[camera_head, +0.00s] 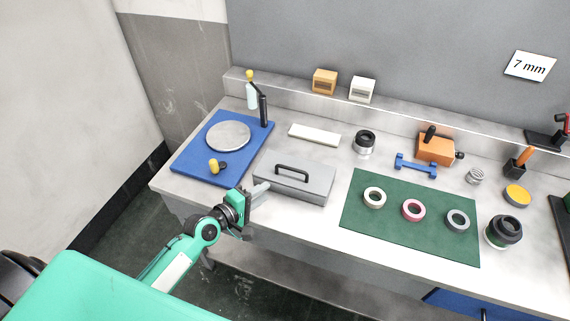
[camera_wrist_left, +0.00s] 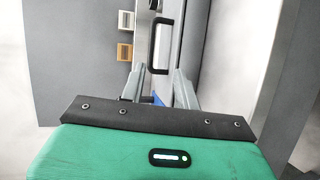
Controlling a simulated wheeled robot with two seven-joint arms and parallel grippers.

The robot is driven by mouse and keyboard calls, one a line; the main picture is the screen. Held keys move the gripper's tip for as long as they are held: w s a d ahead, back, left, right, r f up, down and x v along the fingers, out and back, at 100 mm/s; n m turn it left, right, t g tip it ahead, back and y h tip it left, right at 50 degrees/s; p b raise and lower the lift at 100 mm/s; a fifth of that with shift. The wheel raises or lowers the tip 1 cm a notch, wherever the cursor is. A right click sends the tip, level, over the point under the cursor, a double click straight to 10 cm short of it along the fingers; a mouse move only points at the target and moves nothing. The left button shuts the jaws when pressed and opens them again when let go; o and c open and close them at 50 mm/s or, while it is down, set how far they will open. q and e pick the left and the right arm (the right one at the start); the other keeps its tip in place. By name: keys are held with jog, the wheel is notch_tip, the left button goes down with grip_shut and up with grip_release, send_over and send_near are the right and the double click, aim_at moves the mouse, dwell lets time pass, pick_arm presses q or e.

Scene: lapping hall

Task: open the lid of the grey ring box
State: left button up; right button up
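The grey ring box (camera_head: 299,187) stands near the front edge of the bench, between the blue mat and the green mat. Its lid is down, and a black bar handle (camera_head: 292,170) is on top. My left gripper (camera_head: 256,200) is at the box's left front corner, with one light grey finger close to the box; I cannot tell whether it touches. In the left wrist view my left gripper (camera_wrist_left: 160,88) has its two fingers apart with nothing between them. The black handle (camera_wrist_left: 154,45) shows beyond the fingertips there. My right gripper is in neither view.
The blue mat (camera_head: 189,164) at left holds a round plate and a yellow-black piece. The green mat (camera_head: 390,233) at right holds three rings. A white bar (camera_head: 315,135) lies behind the box. The bench's front edge runs just below the box.

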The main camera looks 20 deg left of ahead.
aim_at(292, 169)
pick_arm(q)
jog(key=shift+n, duration=0.3)
jog(key=x, duration=0.4)
jog(key=r+p+x, duration=0.1)
jog(key=x, duration=0.9)
jog(key=shift+w+a+r+p, duration=0.25)
jog(key=shift+w+p, duration=0.05)
jog(key=shift+p, duration=0.1)
grip_shut()
